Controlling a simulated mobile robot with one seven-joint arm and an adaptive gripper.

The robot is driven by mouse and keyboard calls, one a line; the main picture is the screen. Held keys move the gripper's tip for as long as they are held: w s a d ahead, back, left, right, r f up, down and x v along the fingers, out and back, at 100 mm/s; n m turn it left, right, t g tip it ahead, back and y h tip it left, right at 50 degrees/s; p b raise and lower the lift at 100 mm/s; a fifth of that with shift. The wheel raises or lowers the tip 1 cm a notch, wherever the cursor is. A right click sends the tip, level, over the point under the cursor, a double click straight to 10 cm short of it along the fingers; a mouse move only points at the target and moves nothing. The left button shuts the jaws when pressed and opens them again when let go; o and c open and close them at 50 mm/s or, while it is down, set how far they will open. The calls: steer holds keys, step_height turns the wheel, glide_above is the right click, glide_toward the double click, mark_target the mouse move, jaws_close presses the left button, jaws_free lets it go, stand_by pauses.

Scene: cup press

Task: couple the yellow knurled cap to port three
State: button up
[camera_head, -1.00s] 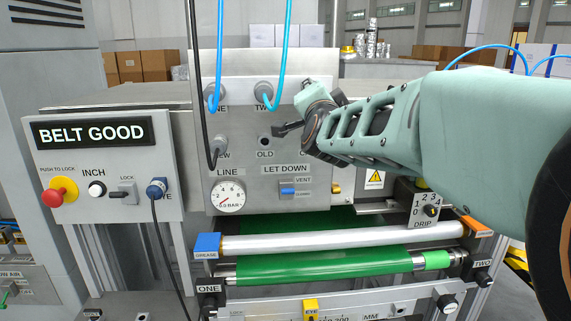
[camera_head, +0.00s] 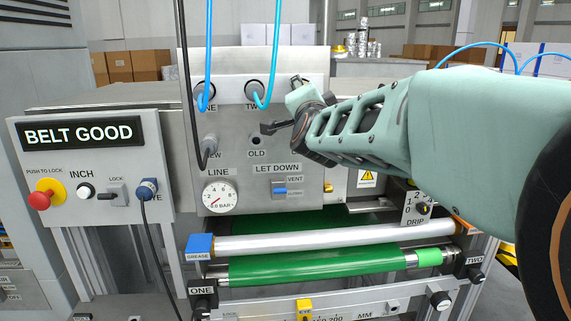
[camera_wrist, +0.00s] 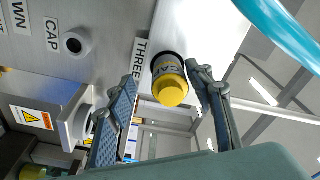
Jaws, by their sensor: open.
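The yellow knurled cap (camera_wrist: 170,88) shows in the wrist view beside the THREE label (camera_wrist: 139,60), at the panel where port three is. A grey ring lies behind its yellow end; I cannot tell whether it is locked on. My gripper (camera_wrist: 166,100) is open, with one finger on each side of the cap and visible gaps to both. In the head view my gripper (camera_head: 284,106) is at the upper right of the grey panel (camera_head: 222,140) and hides port three and the cap. A bare round post (camera_wrist: 76,43) stands by the CAP label in the wrist view.
Blue hoses hang from port one (camera_head: 205,89) and port two (camera_head: 254,88), just left of my gripper. A black hose (camera_head: 185,80) runs down to a lower fitting. Another blue hose (camera_wrist: 285,30) crosses the wrist view's upper right. Rollers and a green belt (camera_head: 310,265) lie below.

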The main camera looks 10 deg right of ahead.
steer(key=s+r, duration=0.1)
steer(key=s, duration=0.8)
steer(key=shift+s+a, duration=0.15)
steer(key=shift+a, duration=0.05)
steer(key=shift+r, duration=0.15)
steer(key=shift+w+d+r, duration=0.1)
steer(key=shift+w, duration=4.15)
